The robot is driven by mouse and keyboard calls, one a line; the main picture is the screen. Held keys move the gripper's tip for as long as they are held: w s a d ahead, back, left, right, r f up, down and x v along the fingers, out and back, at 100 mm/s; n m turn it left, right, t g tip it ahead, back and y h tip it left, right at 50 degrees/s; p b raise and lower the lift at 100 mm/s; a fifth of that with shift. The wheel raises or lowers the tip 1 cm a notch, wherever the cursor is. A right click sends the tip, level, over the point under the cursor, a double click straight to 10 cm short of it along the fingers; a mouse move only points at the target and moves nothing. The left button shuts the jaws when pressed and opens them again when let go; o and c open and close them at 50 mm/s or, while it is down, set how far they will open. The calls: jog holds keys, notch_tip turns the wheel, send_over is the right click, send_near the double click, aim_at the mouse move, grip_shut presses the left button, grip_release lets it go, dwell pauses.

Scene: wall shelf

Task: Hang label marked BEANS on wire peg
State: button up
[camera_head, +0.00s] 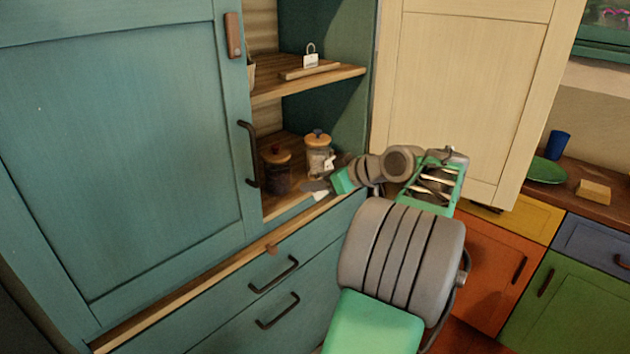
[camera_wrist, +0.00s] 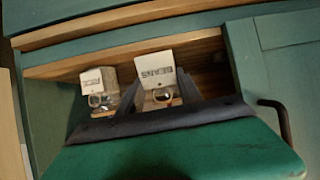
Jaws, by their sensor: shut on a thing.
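The label marked BEANS (camera_wrist: 154,69) is white and shows between and just beyond my gripper's fingertips (camera_wrist: 159,84) in the wrist view. A shiny ring shows at its lower end between the fingers. My gripper is shut on this label. In the head view my gripper (camera_head: 318,186) is at the front of the lower cabinet shelf, with a white piece (camera_head: 321,195) at its tip. A second white label (camera_wrist: 91,79) hangs by a ring on a jar in the wrist view; its word is too small to read. I cannot make out a free wire peg.
A jar with a pale wooden lid (camera_head: 318,139) and a darker jar (camera_head: 277,171) stand on the lower shelf. The upper shelf (camera_head: 346,73) holds a white ringed label (camera_head: 310,60) beside a wooden bar. The teal door (camera_head: 120,150) bounds the opening on the left.

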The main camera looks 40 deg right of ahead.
aim_at(287, 179)
jog(key=shift+w+a+f, duration=0.1)
jog(key=shift+w, duration=0.95)
jog(key=shift+w+a, duration=0.1)
jog(key=shift+w, duration=0.95)
jog(key=shift+w, duration=0.15)
jog(key=shift+w+a, duration=0.1)
jog(key=shift+w, duration=0.3)
jog(key=shift+w, duration=0.15)
jog(key=shift+w, duration=0.3)
jog(key=shift+f, duration=0.1)
jog(key=shift+w+a+f, duration=0.1)
jog(key=shift+w+f, duration=0.1)
jog(key=shift+f, duration=0.05)
jog(key=shift+f, duration=0.1)
